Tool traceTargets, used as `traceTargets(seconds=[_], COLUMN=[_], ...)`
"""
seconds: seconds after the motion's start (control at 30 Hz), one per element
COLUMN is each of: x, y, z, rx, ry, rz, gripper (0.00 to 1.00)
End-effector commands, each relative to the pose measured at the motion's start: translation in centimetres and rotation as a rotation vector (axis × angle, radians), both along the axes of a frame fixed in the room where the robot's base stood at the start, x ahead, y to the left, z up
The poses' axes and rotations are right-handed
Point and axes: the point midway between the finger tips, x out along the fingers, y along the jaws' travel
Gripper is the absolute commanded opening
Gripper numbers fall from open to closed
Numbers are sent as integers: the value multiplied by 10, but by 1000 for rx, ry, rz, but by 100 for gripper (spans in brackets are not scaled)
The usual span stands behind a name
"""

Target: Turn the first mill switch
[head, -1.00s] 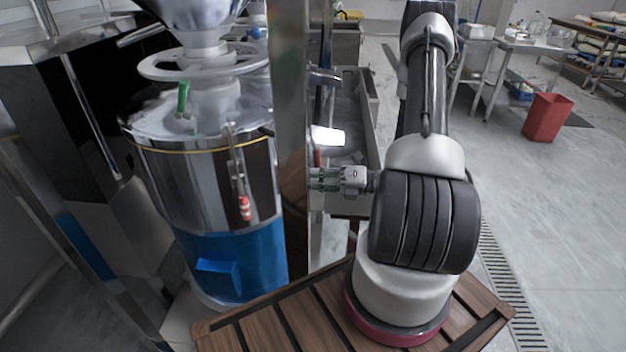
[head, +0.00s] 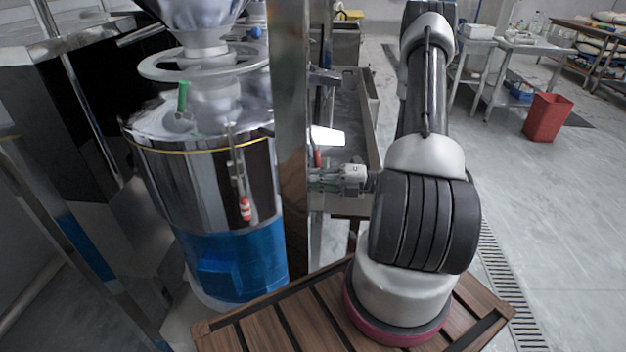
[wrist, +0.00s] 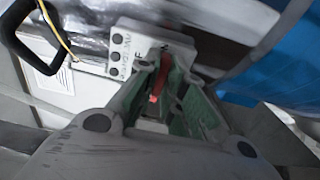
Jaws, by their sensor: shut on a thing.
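The mill switch (wrist: 161,75) is a red lever on a light grey control box (wrist: 130,45) with black buttons, in the wrist view. My gripper (wrist: 162,82) has its two green-grey fingers on either side of the red lever, shut on it. In the head view my gripper (head: 324,180) reaches left toward the metal post, and its fingertips are hidden behind or beside that post. The switch box cannot be made out in the head view.
A steel mill drum (head: 205,185) with a blue lower part stands left of the metal post (head: 291,130). A steel trough (head: 352,120) lies behind my gripper. A red bin (head: 547,117) stands far right on open floor. A black handle (wrist: 30,40) shows in the wrist view.

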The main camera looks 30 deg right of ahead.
Motion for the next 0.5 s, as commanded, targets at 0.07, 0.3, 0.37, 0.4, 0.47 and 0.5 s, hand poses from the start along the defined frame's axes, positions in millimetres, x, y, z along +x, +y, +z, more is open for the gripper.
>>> traceTargets(seconds=[0.07,0.3,0.37,0.4,0.47,0.5], x=[0,0,0,0,0,0], y=[-1,-1,-1,-1,0,0], z=[-1,-1,-1,0,0,0], rx=[-2,-2,-1,-1,-1,-1], ry=[1,1,1,1,1,1], rz=[-2,-2,-2,-1,-1,-1], gripper=[0,25,32,32,32,32])
